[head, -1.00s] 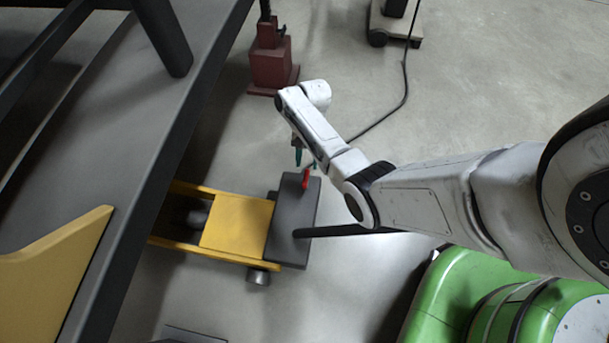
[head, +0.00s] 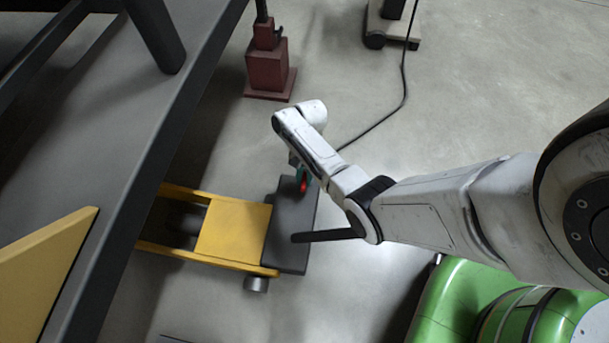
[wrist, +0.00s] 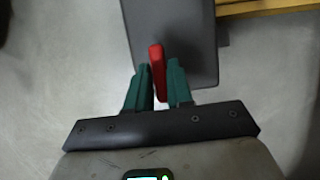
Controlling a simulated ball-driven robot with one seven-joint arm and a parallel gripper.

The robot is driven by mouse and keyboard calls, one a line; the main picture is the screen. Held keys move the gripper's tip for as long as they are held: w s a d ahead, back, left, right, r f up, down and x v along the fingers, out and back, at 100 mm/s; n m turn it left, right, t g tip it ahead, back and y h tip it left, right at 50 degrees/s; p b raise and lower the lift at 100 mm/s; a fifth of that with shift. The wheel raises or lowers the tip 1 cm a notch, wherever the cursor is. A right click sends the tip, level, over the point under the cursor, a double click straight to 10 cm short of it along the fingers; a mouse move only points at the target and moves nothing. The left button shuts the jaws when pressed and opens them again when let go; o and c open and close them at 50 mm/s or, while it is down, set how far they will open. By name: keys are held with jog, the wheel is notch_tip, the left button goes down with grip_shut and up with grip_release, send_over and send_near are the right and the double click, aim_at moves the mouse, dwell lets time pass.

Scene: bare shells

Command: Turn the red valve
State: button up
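The red valve (head: 303,184) is a narrow red handle at the dark grey end block of the yellow floor jack. In the wrist view the red valve (wrist: 157,70) stands between the two teal fingers of my gripper (wrist: 160,84). The fingers are apart, with a thin gap showing on either side of the red handle. In the head view my gripper (head: 300,170) is at the valve, partly hidden by my white arm.
The yellow jack (head: 235,230) with its dark grey block (head: 288,255) lies on the concrete floor. A black bar (head: 325,236) sticks out from it toward my arm. A dark raised frame (head: 110,130) runs along the left. A dark red stand (head: 268,70) is behind.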

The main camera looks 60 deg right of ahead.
grip_shut()
